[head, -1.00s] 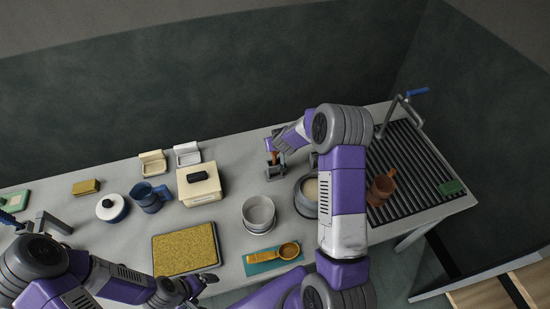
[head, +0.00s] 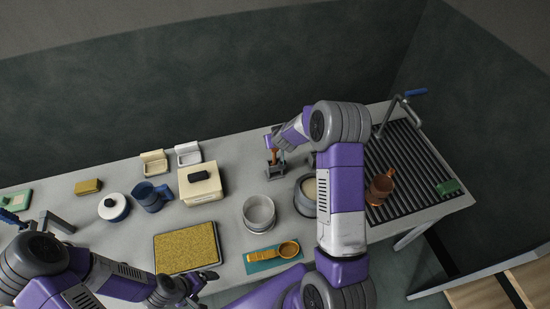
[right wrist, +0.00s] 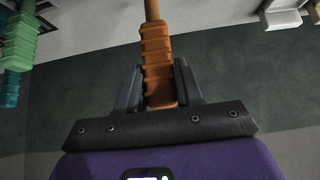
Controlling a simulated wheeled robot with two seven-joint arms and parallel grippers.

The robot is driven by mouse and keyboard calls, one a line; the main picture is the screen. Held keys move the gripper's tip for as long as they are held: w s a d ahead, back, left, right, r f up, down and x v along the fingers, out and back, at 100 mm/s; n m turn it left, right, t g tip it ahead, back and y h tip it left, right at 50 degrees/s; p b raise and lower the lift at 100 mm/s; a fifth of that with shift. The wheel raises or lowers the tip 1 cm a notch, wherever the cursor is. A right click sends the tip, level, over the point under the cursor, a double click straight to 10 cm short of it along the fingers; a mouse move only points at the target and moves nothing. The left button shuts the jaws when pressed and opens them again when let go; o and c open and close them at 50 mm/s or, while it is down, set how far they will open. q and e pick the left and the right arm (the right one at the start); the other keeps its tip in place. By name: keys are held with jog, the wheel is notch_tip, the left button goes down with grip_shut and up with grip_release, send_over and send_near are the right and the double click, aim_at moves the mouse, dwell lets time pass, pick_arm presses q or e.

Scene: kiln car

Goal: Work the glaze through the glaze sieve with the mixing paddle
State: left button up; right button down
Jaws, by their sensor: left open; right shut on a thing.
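My right gripper (right wrist: 158,88) is shut on the orange ribbed handle of the mixing paddle (right wrist: 157,60). In the head view the paddle (head: 273,157) is upright at a small grey holder (head: 275,171) near the back of the table; I cannot tell whether it is clear of it. A pale round vessel (head: 258,210), which looks like the glaze sieve on a bowl, stands at the front middle. Beside it a grey pot (head: 303,202) holds cream glaze, partly hidden by my right arm. My left gripper (head: 197,286) is open and empty at the front edge.
A yellow-topped board (head: 185,248), a cream box (head: 201,186), a blue mug (head: 147,197) and a lidded pot (head: 113,208) stand left. A brown jug (head: 380,187) stands on the slatted drainer (head: 425,165) at right.

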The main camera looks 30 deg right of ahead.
jog(key=shift+r, duration=0.15)
jog(key=shift+r+p, duration=0.85)
jog(key=shift+p, duration=0.05)
jog(key=shift+r, duration=0.15)
dwell(0.3)
jog(key=shift+r+p, duration=0.8)
jog(key=shift+r, duration=0.1)
jog(key=shift+r, duration=0.1)
